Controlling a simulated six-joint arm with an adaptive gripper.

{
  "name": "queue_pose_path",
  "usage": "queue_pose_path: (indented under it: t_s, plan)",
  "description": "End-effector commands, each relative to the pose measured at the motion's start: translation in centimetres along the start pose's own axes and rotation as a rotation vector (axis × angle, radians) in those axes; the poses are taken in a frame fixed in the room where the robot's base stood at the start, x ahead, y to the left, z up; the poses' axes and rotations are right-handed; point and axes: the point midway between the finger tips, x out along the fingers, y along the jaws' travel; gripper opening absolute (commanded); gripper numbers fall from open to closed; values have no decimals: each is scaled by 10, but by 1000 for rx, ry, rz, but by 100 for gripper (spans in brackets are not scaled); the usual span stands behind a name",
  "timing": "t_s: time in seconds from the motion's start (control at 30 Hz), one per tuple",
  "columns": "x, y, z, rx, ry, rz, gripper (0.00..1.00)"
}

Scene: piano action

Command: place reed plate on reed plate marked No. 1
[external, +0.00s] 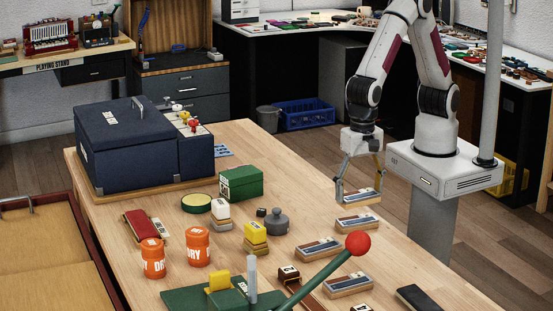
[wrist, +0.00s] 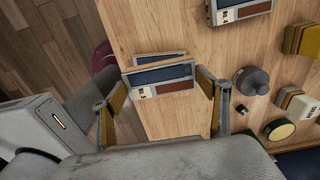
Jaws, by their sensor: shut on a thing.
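My gripper (external: 360,188) is shut on a reed plate (external: 362,197), a tan block with dark blue and brown strips and a white label. It is held level above the right edge of the wooden table. In the wrist view the held reed plate (wrist: 165,77) spans between the two fingers of my gripper (wrist: 160,88). A similar reed plate (external: 356,223) lies on the table just below and nearer the camera; whether the two touch is unclear. More reed plates lie nearer the camera, one at the left (external: 319,248) and one at the front (external: 349,286). I cannot read which is No. 1.
A grey weight (external: 277,222), yellow and white blocks, a green box (external: 241,182) and orange tins (external: 198,247) stand left of the plates. A green lever with a red knob (external: 358,243) rises in front. The table (external: 300,180) is clear behind the plates.

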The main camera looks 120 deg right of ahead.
Motion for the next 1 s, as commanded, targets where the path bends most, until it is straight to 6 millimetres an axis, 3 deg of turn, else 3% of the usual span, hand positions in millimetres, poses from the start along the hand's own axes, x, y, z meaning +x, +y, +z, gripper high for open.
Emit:
queue_pose_path:
  t_s: [0.47, 0.8, 1.0]
  plan:
    - [9, 0, 0, 0, 0, 0, 51]
    - [39, 0, 0, 0, 1, 2, 51]
    - [45, 0, 0, 0, 0, 0, 51]
